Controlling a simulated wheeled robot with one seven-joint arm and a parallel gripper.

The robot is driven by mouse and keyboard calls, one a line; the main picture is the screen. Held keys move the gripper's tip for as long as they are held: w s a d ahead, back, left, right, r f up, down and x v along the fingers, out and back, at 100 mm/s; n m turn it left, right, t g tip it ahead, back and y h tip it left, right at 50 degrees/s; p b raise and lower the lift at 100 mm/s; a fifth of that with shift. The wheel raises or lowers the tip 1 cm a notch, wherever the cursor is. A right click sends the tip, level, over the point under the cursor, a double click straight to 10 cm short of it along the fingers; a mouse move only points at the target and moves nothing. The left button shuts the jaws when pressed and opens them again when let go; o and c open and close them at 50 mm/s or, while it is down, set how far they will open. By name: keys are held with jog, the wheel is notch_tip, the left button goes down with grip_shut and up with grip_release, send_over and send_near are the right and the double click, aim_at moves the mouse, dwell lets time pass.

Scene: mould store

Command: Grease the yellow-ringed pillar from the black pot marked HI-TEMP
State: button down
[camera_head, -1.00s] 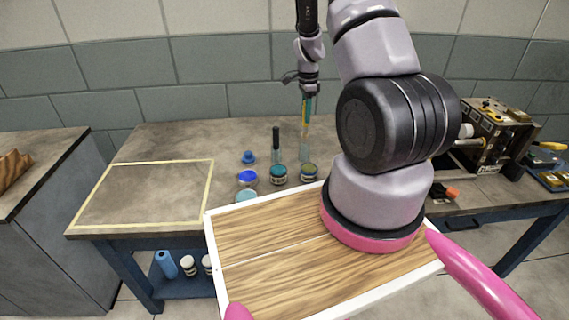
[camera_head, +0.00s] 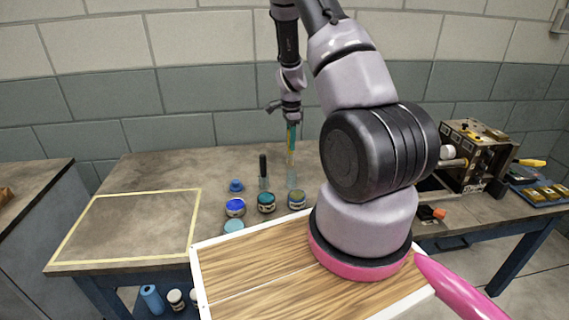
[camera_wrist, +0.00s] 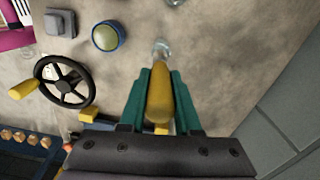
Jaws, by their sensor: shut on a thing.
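My gripper (camera_head: 291,122) hangs over the back of the bench. In the wrist view its green fingers (camera_wrist: 160,100) are shut on a yellow-handled tool (camera_wrist: 160,92). The tool points down above or into a clear glass holder (camera_head: 292,181); I cannot tell how far in its tip is. An olive-topped pot (camera_head: 297,200) stands in front of the holder, with a teal-topped pot (camera_head: 267,202) and a blue-topped pot (camera_head: 235,207) to its left. No HI-TEMP mark is legible on any pot. I cannot make out a yellow-ringed pillar.
A dark-handled tool (camera_head: 263,168) stands left of the holder, with a blue object (camera_head: 236,186) beyond. My wooden tray (camera_head: 245,278) covers the front. A machine (camera_head: 470,150) stands at right. The taped area (camera_head: 130,225) at left is empty. A black handwheel (camera_wrist: 63,80) shows in the wrist view.

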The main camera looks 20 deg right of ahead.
jog(key=s+a+r, duration=0.1)
jog(key=s+a, duration=0.7)
jog(key=a, duration=0.5)
jog(key=shift+s+a+f, duration=0.15)
jog(key=shift+f, duration=2.6)
jog(key=shift+f, duration=0.55)
notch_tip(320, 180, up, 7)
dwell(0.7)
jog(key=w+d+r+n, duration=0.2)
jog(key=w+n, duration=0.3)
jog(key=n, duration=1.4)
jog(key=shift+w+d+r, duration=0.15)
jog(key=shift+r, duration=0.4)
